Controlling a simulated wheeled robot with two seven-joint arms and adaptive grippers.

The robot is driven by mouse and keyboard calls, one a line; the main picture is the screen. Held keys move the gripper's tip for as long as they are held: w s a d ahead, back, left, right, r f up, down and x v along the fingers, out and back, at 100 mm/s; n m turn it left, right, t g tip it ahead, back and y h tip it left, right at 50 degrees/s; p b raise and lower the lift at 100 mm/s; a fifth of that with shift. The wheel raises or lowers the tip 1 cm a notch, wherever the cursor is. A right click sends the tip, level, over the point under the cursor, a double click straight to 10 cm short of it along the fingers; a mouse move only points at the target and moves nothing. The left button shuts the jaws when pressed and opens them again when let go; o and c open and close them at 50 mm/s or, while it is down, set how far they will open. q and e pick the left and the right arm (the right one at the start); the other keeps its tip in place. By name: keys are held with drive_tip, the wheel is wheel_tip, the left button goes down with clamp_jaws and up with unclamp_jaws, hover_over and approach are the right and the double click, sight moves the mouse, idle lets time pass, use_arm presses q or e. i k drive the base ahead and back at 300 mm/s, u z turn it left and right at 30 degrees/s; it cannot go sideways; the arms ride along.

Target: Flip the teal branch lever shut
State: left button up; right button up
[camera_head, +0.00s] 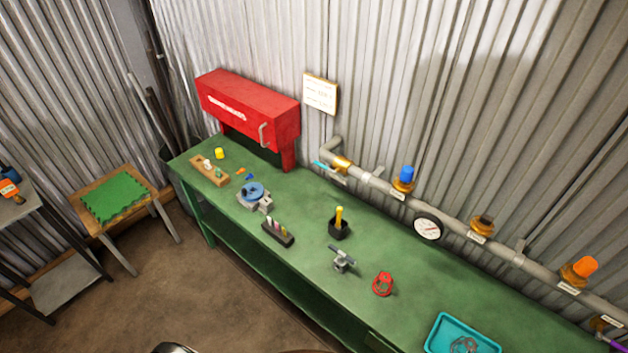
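The teal branch lever (321,165) is a small bar at the left end of the wall pipe. It sticks out to the left of a brass valve body (342,163), just below the pipe's elbow. A small white label (338,178) sits under it. The lever is too small here to tell its exact angle to the pipe. Neither of my grippers is in view, and nothing touches the lever.
The grey pipe (374,182) carries blue-, dark- and orange-capped brass outlets and a gauge (427,227). Bench space below the lever is clear.

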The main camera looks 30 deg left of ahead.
sight(316, 162)
drive_tip(key=k, duration=0.9)
drive_tip(key=u, duration=0.85)
drive_tip(key=i, duration=1.1)
drive_tip(key=z, duration=0.2)
